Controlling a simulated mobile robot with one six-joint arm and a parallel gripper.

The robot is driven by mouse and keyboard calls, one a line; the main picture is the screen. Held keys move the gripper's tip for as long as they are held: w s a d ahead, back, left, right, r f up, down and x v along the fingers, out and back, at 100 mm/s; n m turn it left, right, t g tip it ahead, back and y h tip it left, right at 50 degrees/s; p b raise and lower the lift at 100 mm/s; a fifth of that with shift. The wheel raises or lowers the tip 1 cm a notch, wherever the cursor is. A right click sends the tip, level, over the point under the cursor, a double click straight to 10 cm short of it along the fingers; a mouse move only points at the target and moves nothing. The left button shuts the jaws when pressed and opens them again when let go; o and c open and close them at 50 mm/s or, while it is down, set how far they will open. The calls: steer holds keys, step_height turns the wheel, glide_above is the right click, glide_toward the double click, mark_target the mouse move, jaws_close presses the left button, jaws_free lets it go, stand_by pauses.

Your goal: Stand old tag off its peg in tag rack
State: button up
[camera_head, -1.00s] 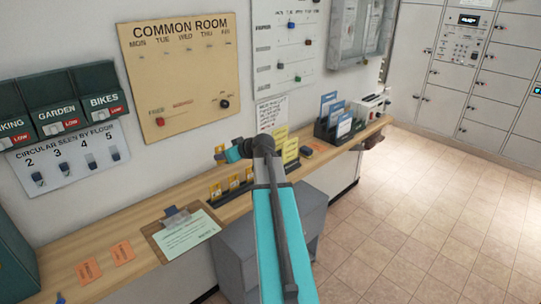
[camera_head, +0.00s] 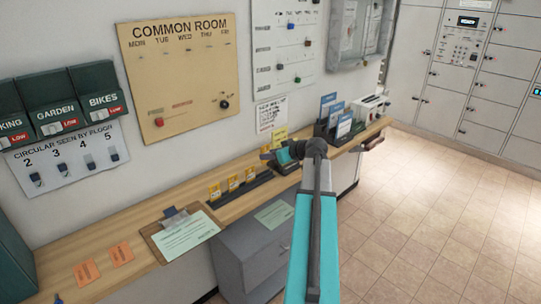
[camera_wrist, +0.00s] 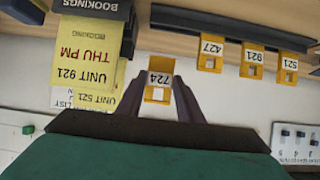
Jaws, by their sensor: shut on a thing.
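My gripper (camera_wrist: 160,88) is shut on a yellow tag (camera_wrist: 158,78) marked 724, which has a square hole and appears upside down in the wrist view. In the head view, my gripper (camera_head: 282,156) holds the tag (camera_head: 265,152) above the counter, right of the tag rack. The dark tag rack (camera_head: 262,181) is a long low bar on the counter holding yellow tags. In the wrist view, the rack (camera_wrist: 190,20) holds tags 427 (camera_wrist: 210,50), 921 (camera_wrist: 253,62) and 521 (camera_wrist: 289,65). The held tag is apart from the rack.
Yellow booking slips (camera_wrist: 92,60) stand close to my gripper. Blue-topped cards (camera_head: 335,118) stand in a dark holder further right. A clipboard (camera_head: 186,235) lies left of the rack. The Common Room board (camera_head: 180,75) hangs on the wall. Floor (camera_head: 420,220) at right is clear.

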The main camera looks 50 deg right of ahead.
steer(key=shift+f, duration=0.25)
steer(key=shift+f, duration=1.9)
steer(key=shift+f+b, duration=0.8)
steer(key=shift+b, duration=0.45)
steer(key=o, duration=1)
steer(key=shift+o, duration=0.2)
steer(key=shift+s, duration=0.1)
steer(key=b+v, duration=0.3)
steer(key=v, duration=1)
steer(key=shift+s+r, duration=0.15)
steer(key=shift+s, duration=0.1)
